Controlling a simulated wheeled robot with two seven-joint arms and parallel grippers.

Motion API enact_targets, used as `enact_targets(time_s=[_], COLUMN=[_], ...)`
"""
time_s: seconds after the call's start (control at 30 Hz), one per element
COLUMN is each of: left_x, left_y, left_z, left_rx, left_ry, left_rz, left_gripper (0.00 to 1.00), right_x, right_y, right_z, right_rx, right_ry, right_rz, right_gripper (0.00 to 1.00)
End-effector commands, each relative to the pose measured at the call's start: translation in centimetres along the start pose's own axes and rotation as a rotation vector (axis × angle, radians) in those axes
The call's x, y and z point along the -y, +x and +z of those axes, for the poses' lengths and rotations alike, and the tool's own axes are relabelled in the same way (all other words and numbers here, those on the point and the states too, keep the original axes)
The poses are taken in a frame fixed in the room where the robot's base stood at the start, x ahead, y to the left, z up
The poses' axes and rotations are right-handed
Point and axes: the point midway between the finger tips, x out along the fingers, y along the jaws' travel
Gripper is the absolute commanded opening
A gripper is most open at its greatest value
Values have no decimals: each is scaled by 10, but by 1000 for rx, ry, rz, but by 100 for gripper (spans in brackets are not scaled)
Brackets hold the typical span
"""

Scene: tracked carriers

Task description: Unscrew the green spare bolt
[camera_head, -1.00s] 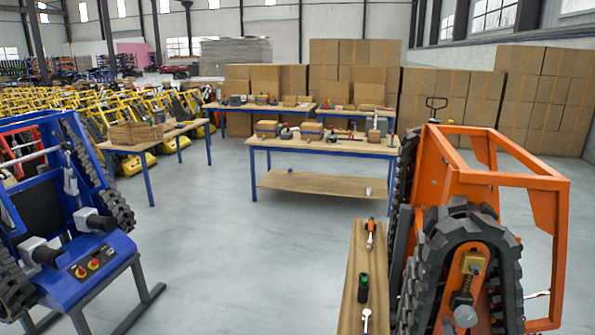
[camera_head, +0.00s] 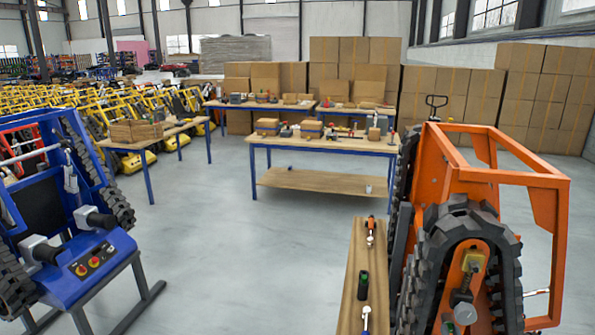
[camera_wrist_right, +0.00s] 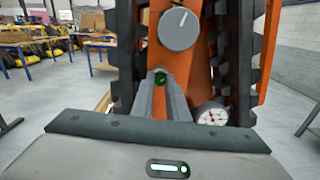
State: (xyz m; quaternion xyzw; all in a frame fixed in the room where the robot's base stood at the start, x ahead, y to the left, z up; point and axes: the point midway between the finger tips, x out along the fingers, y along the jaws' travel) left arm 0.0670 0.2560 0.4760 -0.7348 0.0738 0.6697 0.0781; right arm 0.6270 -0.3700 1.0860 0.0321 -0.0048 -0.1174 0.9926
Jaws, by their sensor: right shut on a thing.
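In the right wrist view, the green spare bolt (camera_wrist_right: 160,80) shows as a small round green end between the fingertips of my right gripper (camera_wrist_right: 161,88). The grey fingers are shut on it, in front of the orange carrier (camera_wrist_right: 200,65). Its thread and seat are hidden. In the head view the orange carrier (camera_head: 545,180) stands at the right; I cannot make out the green bolt or my right gripper there. My left gripper is not in view.
In the wrist view a grey disc (camera_wrist_right: 180,28) sits above the fingers and a white dial gauge (camera_wrist_right: 211,113) to their right. Black tracks flank them. A narrow bench (camera_head: 353,262) with tools stands left of the carrier; a blue carrier (camera_head: 100,262) is at left. Floor between is clear.

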Motion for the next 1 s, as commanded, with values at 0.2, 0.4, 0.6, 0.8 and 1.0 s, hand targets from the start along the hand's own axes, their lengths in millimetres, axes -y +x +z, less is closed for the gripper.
enact_targets(time_s=[0.2, 0.4, 0.6, 0.8, 1.0], left_x=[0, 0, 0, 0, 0], left_y=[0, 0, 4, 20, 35], left_z=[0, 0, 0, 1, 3], left_rx=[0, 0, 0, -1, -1], left_ry=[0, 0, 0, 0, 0], left_rz=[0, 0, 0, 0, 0], left_gripper=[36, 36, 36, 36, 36], right_x=[0, 0, 0, 0, 0], right_y=[-1, -1, -1, -1, -1], right_z=[-4, -2, -3, -6, -5], right_rx=[-6, -4, -2, -1, 0], right_ry=[2, 3, 39, 294, 662], right_rz=[1, 0, 0, -2, -3], right_gripper=[23, 27, 27, 27, 27])
